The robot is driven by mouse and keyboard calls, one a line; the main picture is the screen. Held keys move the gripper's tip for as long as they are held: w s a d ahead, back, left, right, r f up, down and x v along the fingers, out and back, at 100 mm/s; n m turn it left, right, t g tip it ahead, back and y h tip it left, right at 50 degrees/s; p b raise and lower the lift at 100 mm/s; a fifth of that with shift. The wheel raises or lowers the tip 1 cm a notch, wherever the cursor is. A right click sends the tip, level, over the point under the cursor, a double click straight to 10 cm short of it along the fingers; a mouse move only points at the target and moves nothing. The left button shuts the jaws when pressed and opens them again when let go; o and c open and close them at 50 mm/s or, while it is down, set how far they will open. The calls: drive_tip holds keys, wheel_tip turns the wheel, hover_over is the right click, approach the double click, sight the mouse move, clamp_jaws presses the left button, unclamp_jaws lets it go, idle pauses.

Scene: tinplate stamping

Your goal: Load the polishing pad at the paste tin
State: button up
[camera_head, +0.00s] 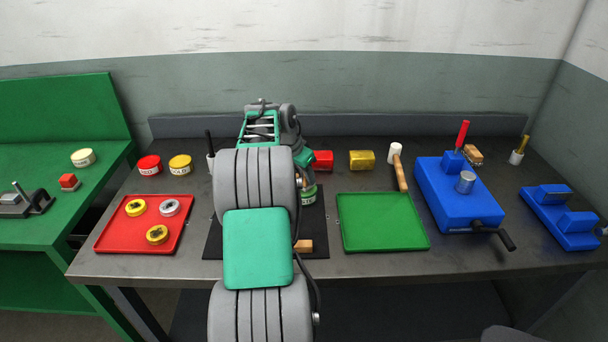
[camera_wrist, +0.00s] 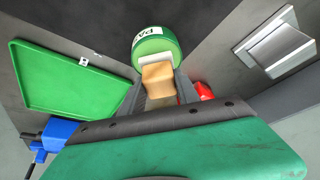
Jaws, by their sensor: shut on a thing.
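The polishing pad (camera_wrist: 158,75), a tan wooden block with a pale face, is between the fingers of my gripper (camera_wrist: 160,88) in the wrist view. The gripper is shut on it. The pale face is right at the green paste tin (camera_wrist: 157,46), overlapping its face in the picture; I cannot tell whether they touch. The tin has a white label with partly readable lettering. In the head view the tin (camera_head: 308,196) shows only partly beside my arm, at the mat's right side.
A black mat (camera_head: 320,225) lies under my arm, with a wooden block (camera_head: 303,246) near its front. A green tray (camera_head: 382,238) is to the right, a red tray (camera_head: 112,235) with several round tins to the left. A hammer (camera_head: 399,165) and blue machine (camera_head: 445,195) stand further right.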

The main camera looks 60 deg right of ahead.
drive_tip(key=shift+f+b, duration=0.35)
drive_tip(key=shift+f, duration=0.25)
idle(1.1)
drive_tip(key=shift+r+p, duration=2.5)
drive_tip(key=shift+r, duration=1.05)
